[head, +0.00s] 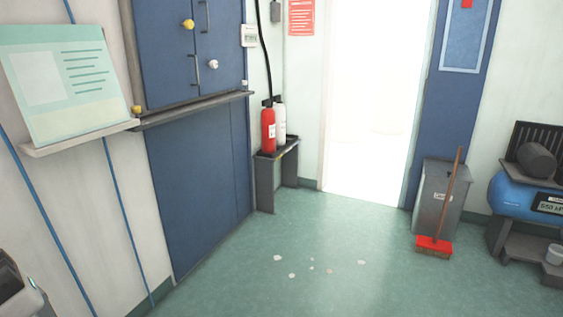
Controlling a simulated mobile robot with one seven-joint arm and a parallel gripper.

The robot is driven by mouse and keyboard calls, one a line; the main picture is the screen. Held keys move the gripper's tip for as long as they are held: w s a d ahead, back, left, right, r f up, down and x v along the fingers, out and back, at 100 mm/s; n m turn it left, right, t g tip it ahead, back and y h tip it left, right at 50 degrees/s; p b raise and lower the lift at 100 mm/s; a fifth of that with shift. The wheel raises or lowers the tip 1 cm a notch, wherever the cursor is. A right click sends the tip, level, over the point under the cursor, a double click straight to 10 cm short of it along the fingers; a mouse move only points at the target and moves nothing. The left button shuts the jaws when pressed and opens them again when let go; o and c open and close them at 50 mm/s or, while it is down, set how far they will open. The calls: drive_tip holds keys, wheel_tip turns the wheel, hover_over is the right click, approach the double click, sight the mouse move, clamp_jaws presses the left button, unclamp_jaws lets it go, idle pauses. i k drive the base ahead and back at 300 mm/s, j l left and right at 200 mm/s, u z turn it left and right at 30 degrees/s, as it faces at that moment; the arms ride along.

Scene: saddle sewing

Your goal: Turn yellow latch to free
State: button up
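A yellow latch knob (188,24) sits on the blue cabinet (165,55) at the upper left, on the left door near the seam. A white or silver round knob (213,64) sits lower on the right door. A second small yellow piece (137,110) shows at the cabinet's lower left corner, by the ledge. The latch is too small to tell which way it is turned.
Red and white cylinders (268,130) stand on a low stand (277,165). A grey bin (440,190) with a red broom (434,246) and a blue compressor (525,205) stand at right. The green floor (320,240) is mostly clear, with pale scraps. A doorway is bright.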

sight(189, 23)
drive_tip(key=i+l+u, duration=0.1)
drive_tip(key=i+u, duration=0.25)
drive_tip(key=i, duration=0.15)
drive_tip(key=i+l+u, duration=0.3)
drive_tip(key=i, duration=0.25)
drive_tip(key=i+l+u, duration=0.1)
drive_tip(key=i, duration=0.25)
drive_tip(key=i+z, duration=0.4)
drive_tip(key=i, duration=0.75)
